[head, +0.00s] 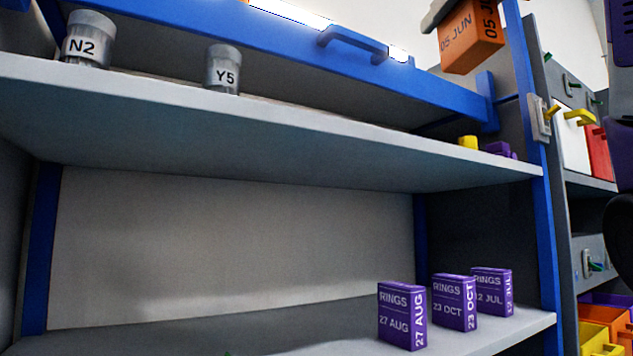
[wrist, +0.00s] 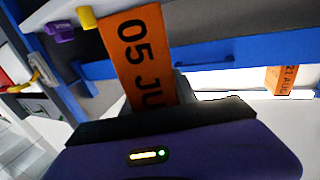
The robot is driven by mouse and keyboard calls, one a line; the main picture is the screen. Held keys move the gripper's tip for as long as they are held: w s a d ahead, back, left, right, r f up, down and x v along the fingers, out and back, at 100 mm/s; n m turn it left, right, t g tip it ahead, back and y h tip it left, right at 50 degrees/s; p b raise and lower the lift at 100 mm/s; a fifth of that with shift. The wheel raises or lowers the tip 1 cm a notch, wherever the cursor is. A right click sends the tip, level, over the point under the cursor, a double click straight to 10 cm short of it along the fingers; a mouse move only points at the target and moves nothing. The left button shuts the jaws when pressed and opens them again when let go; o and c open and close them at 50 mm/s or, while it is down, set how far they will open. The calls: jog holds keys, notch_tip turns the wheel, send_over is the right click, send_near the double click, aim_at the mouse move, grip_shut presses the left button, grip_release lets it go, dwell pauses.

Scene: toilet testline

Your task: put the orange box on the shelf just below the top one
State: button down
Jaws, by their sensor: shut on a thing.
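The orange box (head: 465,42), marked 05 JUN, is in the air at the upper right of the head view, near the blue right post. My gripper (wrist: 155,98) is shut on it; the box (wrist: 138,50) juts from the jaws in the wrist view. In the head view a grey finger (head: 438,14) shows at the box's upper left; the rest is out of frame. A blue-fronted level (head: 200,28) runs across the top. The grey shelf (head: 300,135) below it holds jars N2 (head: 88,40) and Y5 (head: 223,70) at left.
A yellow piece (head: 468,142) and a purple piece (head: 498,149) stand at the grey shelf's right end. Its middle looks clear. Several purple RINGS boxes (head: 402,315) stand on the lower shelf. Another orange box (wrist: 281,80), marked 21 AUG, shows in the wrist view.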

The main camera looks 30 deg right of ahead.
aim_at(465, 67)
jog(key=f, duration=0.1)
jog(key=s+f, duration=0.1)
jog(key=f, duration=0.1)
jog(key=shift+s+a+f+m+h+b, duration=0.1)
jog(key=shift+s+f+m+h+b, duration=0.1)
jog(key=shift+m+h+b, duration=0.15)
jog(key=p+x, duration=0.3)
jog(key=x, duration=0.5)
jog(key=p+x, duration=0.3)
jog(key=x, duration=0.6)
jog(key=shift+w+f, duration=0.25)
jog(key=shift+f, duration=1.75)
jog(key=shift+f, duration=0.25)
jog(key=c, duration=1)
grip_release()
jog(key=shift+o, duration=0.2)
jog(key=shift+r, duration=0.1)
